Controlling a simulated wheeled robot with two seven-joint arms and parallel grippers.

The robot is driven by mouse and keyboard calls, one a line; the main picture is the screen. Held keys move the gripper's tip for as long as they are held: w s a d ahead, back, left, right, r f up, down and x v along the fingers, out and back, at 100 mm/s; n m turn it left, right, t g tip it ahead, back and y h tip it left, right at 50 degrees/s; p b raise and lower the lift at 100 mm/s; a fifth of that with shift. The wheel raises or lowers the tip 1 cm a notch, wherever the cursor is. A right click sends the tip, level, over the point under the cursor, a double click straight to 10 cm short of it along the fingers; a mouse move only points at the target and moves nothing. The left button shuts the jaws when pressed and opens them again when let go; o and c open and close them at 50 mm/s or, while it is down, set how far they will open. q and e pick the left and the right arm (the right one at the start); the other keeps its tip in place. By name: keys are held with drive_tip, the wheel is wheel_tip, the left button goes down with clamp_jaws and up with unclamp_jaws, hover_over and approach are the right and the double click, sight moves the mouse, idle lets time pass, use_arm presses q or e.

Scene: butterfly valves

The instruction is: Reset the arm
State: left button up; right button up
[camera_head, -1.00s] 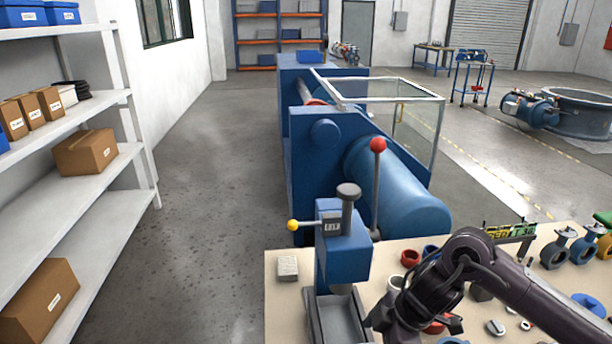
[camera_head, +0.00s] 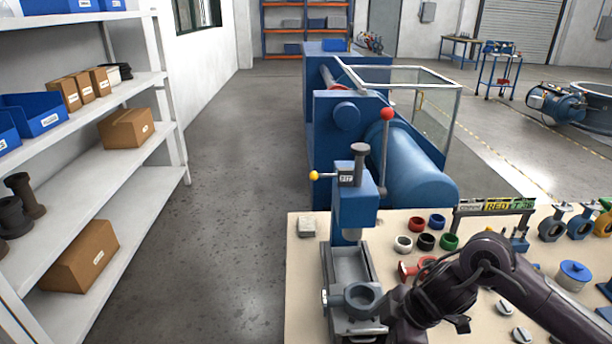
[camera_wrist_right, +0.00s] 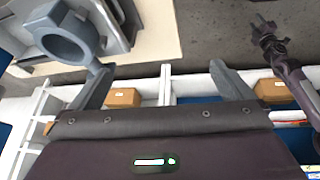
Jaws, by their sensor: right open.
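My right arm (camera_head: 478,274) reaches in from the right over the workbench in the head view. In the right wrist view my right gripper (camera_wrist_right: 162,70) has its two fingers wide apart with nothing between them. A grey-blue valve body (camera_head: 360,297) with a round ring sits on the front part of the press fixture (camera_head: 350,265). The valve body also shows in the right wrist view (camera_wrist_right: 66,36), beside the left-hand finger; whether they touch is unclear. My left gripper (camera_wrist_right: 265,28) shows small in the right wrist view, at the end of a dark arm.
The blue press (camera_head: 355,205) with a red-knobbed lever stands at the bench's left side. Coloured rings (camera_head: 426,241), a sign rack (camera_head: 495,206) and more valves (camera_head: 553,224) are on the bench (camera_head: 302,260). White shelves (camera_head: 90,205) stand left; the floor between is clear.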

drive_tip(key=a+r+m+t+y, duration=0.2)
drive_tip(key=a+t, duration=0.4)
drive_tip(key=a, duration=0.6)
drive_tip(key=s+d+f+m+g+h, duration=0.2)
drive_tip(key=s+d+f+m+h, duration=0.15)
drive_tip(key=s+d+m, duration=0.45)
drive_tip(key=s+d+f+m+g+h, duration=0.2)
drive_tip(key=s+d+f+m+h, duration=0.25)
drive_tip(key=d, duration=0.45)
drive_tip(key=s+f+g+y, duration=0.1)
drive_tip(key=s+f, duration=0.1)
drive_tip(key=f, duration=1.3)
drive_tip(key=s+f, duration=0.2)
drive_tip(key=f, duration=1.3)
drive_tip(key=s+d+f, duration=0.1)
drive_tip(key=s+f, duration=0.7)
drive_tip(key=s, duration=0.1)
drive_tip(key=s+d+f+g, duration=0.1)
drive_tip(key=s+d+f, duration=0.1)
drive_tip(key=s+f, duration=0.6)
drive_tip(key=shift+s+d+f+g, duration=0.15)
drive_tip(key=shift+s+d+g, duration=0.15)
drive_tip(key=shift+s, duration=0.6)
